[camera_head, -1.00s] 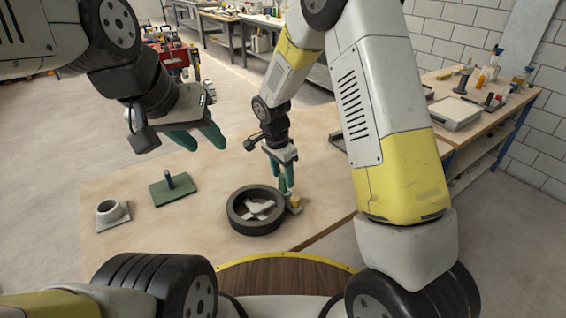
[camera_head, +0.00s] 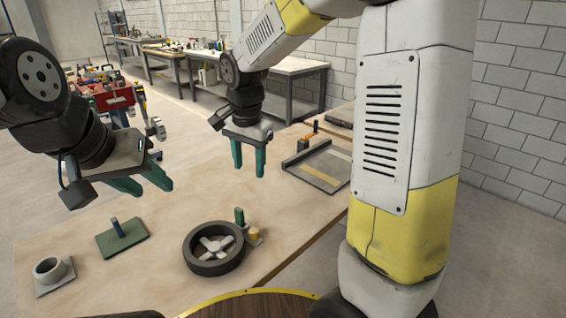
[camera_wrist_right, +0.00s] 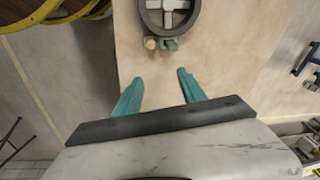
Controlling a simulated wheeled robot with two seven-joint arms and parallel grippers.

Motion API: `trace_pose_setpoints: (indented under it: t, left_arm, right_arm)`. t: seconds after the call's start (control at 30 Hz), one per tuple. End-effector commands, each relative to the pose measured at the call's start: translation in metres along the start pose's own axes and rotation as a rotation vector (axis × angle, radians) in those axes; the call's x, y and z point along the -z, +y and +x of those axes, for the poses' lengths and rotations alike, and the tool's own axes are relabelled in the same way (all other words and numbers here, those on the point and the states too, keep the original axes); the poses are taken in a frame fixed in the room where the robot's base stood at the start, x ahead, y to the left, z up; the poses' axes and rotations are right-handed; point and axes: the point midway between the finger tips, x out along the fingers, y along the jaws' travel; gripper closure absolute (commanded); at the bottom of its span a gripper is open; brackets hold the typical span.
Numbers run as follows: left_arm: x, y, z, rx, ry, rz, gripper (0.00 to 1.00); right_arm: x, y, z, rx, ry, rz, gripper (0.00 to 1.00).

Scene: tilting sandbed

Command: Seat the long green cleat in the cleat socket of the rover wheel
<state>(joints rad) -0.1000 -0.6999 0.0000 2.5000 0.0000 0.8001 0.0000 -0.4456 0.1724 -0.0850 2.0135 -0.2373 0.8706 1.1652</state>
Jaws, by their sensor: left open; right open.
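The rover wheel (camera_head: 213,268), a dark ring with pale spokes, lies flat on the table; its rim also shows in the right wrist view (camera_wrist_right: 142,18). The green cleat (camera_head: 240,216) stands upright at the wheel's rim, on its far right side, and shows in the wrist view (camera_wrist_right: 171,44). Its lower end is hidden, so I cannot tell how deep it sits in the socket. My right gripper (camera_head: 248,166) is open and empty, above the table behind the wheel, clear of the cleat. My left gripper (camera_head: 153,187) is open and empty, above the table at the left.
A yellow knob (camera_head: 254,234) on a small block sits beside the wheel, close to the cleat. A grey tray (camera_head: 318,179) stands at the back right.

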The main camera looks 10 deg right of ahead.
Motion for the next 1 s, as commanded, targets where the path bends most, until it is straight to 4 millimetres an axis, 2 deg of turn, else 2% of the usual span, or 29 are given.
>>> trace_pose_setpoints:
  t: [0.03,0.2,0.33,0.5,0.7,1.0]
  left_arm:
    - [0.0,0.0,0.0,0.0,0.0,0.0,0.59]
    - [0.0,0.0,0.0,0.0,0.0,0.0,0.59]
    - [0.0,0.0,0.0,0.0,0.0,0.0,0.59]
    - [0.0,0.0,0.0,0.0,0.0,0.0,0.59]
    - [0.0,0.0,0.0,0.0,0.0,0.0,0.59]
    - [0.0,0.0,0.0,0.0,0.0,0.0,0.59]
  right_arm:
    - [0.002,0.018,-0.019,0.04,0.004,-0.039,0.52]
    - [-0.006,0.071,-0.064,0.152,0.043,-0.224,0.52]
    - [-0.019,0.11,-0.089,0.223,0.105,-0.371,0.52]
    - [-0.041,0.151,-0.108,0.281,0.211,-0.545,0.52]
    - [-0.058,0.174,-0.114,0.298,0.297,-0.673,0.52]
    - [-0.061,0.178,-0.114,0.299,0.315,-0.703,0.52]
